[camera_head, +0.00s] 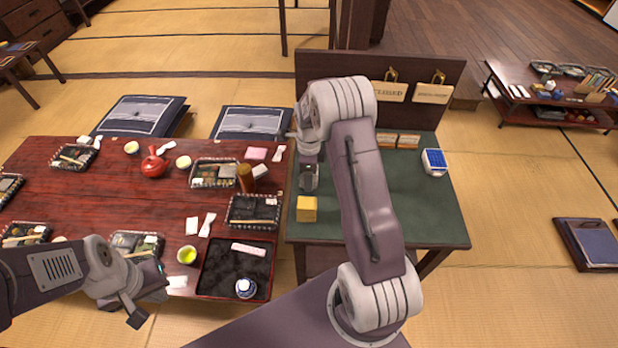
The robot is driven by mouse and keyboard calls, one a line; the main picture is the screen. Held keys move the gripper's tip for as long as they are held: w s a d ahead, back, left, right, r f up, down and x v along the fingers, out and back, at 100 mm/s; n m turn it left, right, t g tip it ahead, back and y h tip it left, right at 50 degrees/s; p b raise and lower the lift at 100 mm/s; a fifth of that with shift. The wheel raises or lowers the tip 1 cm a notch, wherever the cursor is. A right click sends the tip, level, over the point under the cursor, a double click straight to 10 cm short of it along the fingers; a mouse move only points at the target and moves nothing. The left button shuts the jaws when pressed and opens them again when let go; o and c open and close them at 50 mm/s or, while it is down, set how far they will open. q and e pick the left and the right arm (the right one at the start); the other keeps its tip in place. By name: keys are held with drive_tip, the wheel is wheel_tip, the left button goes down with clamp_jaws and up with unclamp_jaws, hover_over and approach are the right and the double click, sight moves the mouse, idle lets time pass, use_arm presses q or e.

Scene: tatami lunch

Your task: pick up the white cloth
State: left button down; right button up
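A flat white piece (178,281), which looks like a cloth, lies at the near edge of the red table beside my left gripper. A pale rolled piece (248,249) lies on the dark tray (210,283); I cannot tell which of the two is the white cloth. My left gripper (150,296) is at the near edge of the red table, left of the flat white piece. Its fingers are spread apart and nothing shows between them. My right gripper (309,178) points down over the green-topped table, behind a yellow block (306,210); its fingertips are unclear.
A blue-white box (434,162) stands there.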

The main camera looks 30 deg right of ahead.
clamp_jaws()
wheel_tip(320, 180, up, 4)
drive_tip(key=shift+w+r, duration=0.1)
drive_tip(key=shift+r, duration=0.1)
drive_tip(key=s+d+r, duration=0.5)
drive_tip(key=s+r, duration=0.1)
drive_tip(key=s, duration=0.4)
drive_tip(key=shift+s+d+r, duration=0.2)
drive_tip(key=shift+s+r, duration=0.05)
drive_tip(key=shift+r, duration=0.05)
